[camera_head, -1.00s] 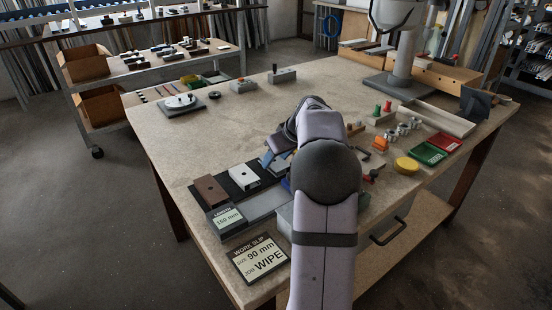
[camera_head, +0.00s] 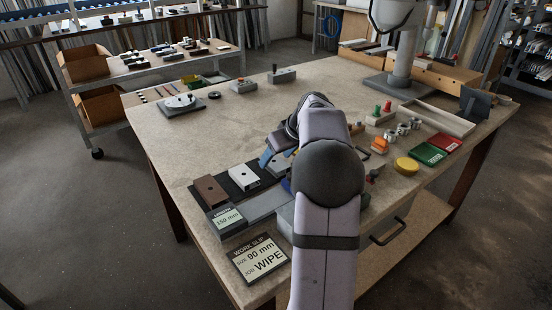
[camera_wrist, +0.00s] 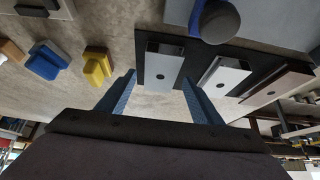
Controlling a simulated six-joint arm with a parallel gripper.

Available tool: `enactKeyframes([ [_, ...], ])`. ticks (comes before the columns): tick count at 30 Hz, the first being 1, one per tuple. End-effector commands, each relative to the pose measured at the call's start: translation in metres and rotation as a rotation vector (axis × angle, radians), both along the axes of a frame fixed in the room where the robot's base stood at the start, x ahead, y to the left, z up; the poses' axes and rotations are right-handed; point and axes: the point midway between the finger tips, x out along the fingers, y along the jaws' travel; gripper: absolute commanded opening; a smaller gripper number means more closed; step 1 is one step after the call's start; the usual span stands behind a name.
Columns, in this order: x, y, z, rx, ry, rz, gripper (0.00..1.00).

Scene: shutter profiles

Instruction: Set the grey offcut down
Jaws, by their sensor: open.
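A light grey profile piece, seemingly the grey offcut (camera_wrist: 163,72), lies on the black mat (camera_wrist: 205,52) in the wrist view. My gripper (camera_wrist: 158,79) is open, with one blue finger on each side of this piece; I cannot tell whether either finger touches it. In the head view my gripper (camera_head: 278,158) is over the mat's far end, and my arm hides most of the offcut. A second light grey piece (camera_head: 244,175) and a brown piece (camera_head: 210,190) lie in a row with it; the wrist view shows them as well.
A yellow block (camera_wrist: 97,68) and a blue block (camera_wrist: 46,60) stand beside my gripper. A work slip (camera_head: 261,260) reading 90 mm, WIPE and a sign (camera_head: 227,217) reading 150 mm are at the near edge. The bench middle is clear.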

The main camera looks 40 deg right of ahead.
Motion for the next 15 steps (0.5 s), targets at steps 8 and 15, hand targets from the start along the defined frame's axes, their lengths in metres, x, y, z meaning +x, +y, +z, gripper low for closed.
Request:
enactKeyframes([
  [8, -0.026, -0.001, 0.042, -0.003, -0.003, -0.002, 0.6],
  [15, -0.047, 0.0, 0.073, -0.001, -0.001, -0.002, 0.6],
])
